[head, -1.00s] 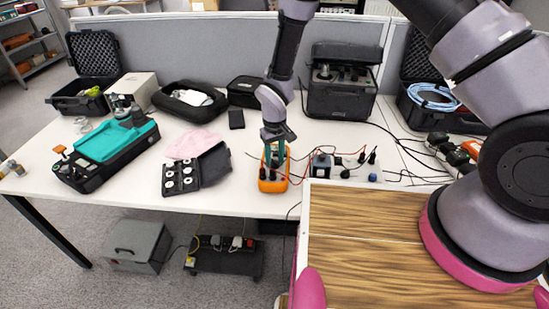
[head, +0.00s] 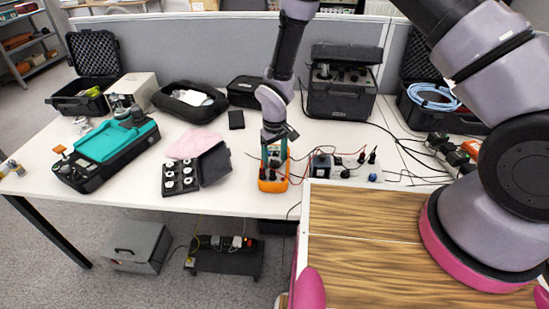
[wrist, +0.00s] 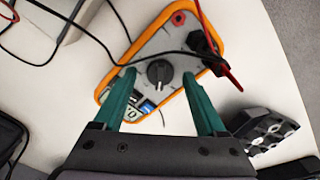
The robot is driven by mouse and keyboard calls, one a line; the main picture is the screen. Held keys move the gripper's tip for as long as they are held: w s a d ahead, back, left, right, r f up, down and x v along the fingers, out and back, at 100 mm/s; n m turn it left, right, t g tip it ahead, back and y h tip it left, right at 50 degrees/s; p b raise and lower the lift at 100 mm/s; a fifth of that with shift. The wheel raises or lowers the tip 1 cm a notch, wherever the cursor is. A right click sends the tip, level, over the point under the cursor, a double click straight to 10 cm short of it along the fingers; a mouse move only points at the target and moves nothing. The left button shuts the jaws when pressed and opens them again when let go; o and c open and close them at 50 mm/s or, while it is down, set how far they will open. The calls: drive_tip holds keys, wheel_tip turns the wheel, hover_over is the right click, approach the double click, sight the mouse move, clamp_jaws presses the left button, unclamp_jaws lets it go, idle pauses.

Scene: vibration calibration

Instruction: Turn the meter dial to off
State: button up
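The orange-edged grey meter (head: 272,186) lies on the white table near its front edge. It also shows in the wrist view (wrist: 216,104), with its round black dial (wrist: 159,73) near the middle of its face. My gripper (wrist: 160,76) is above the meter, its two green fingers apart, one on each side of the dial. Gaps show between the dial and both fingertips, and nothing is held. In the head view my gripper (head: 274,158) points down over the meter and hides part of it. Which mark the dial points to is too small to read.
Black and red leads (wrist: 222,70) plug into the meter and cross the table. A small black box (head: 321,165) stands just right of the meter. An open black case of discs (head: 180,178) lies to the left, and a wooden-topped surface (head: 370,225) is in front.

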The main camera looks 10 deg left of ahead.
sight(278, 167)
wheel_tip(278, 167, up, 11)
idle(0.6)
drive_tip(key=shift+f, duration=0.1)
wheel_tip(278, 167, down, 11)
drive_tip(key=m, duration=1.8)
drive_tip(key=shift+c, duration=0.3)
